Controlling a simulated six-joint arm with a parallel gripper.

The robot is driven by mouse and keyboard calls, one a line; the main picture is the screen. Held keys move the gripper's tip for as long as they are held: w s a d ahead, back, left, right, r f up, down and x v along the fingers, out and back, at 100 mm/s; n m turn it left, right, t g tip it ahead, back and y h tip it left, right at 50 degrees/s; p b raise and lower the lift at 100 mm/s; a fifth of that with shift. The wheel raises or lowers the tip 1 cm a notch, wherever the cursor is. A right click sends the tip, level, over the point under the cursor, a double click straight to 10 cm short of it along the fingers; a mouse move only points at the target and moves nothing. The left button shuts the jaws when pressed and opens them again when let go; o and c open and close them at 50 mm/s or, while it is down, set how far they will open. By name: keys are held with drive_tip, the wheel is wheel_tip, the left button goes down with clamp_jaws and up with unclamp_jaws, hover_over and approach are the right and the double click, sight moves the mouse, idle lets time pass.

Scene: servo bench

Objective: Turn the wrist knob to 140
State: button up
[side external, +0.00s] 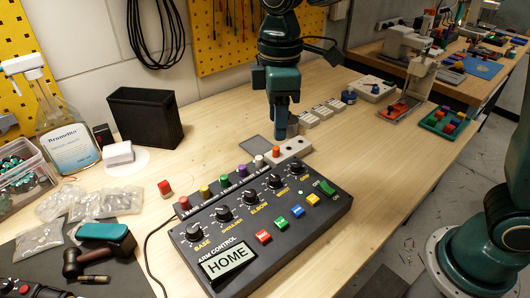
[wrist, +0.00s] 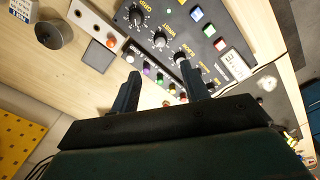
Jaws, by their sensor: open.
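The black arm control box (side external: 262,222) stands on the bench with a row of black knobs labelled base, shoulder, elbow, wrist and grip. The wrist knob (side external: 274,181) is fourth from the left; in the wrist view it (wrist: 160,40) lies between the grip and elbow knobs. Its pointer angle is too small to read. The box's display (side external: 228,260) reads HOME. My gripper (side external: 282,132) hangs pointing down behind the box's far right end, apart from the knobs. In the wrist view its fingers (wrist: 163,85) are spread, with nothing between them.
Several coloured caps (side external: 223,181) line the box's back edge. A pale block with holes (side external: 293,148) stands by its far right corner. Coloured buttons (side external: 281,223) and a green switch (side external: 326,187) are on the front.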

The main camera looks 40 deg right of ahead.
sight(275, 177)
drive_tip(key=shift+a+f, duration=0.1)
drive_tip(key=shift+f, duration=0.1)
wheel_tip(275, 177, down, 14)
drive_tip(key=shift+r, duration=0.25)
idle(0.6)
drive_tip(key=c, duration=1)
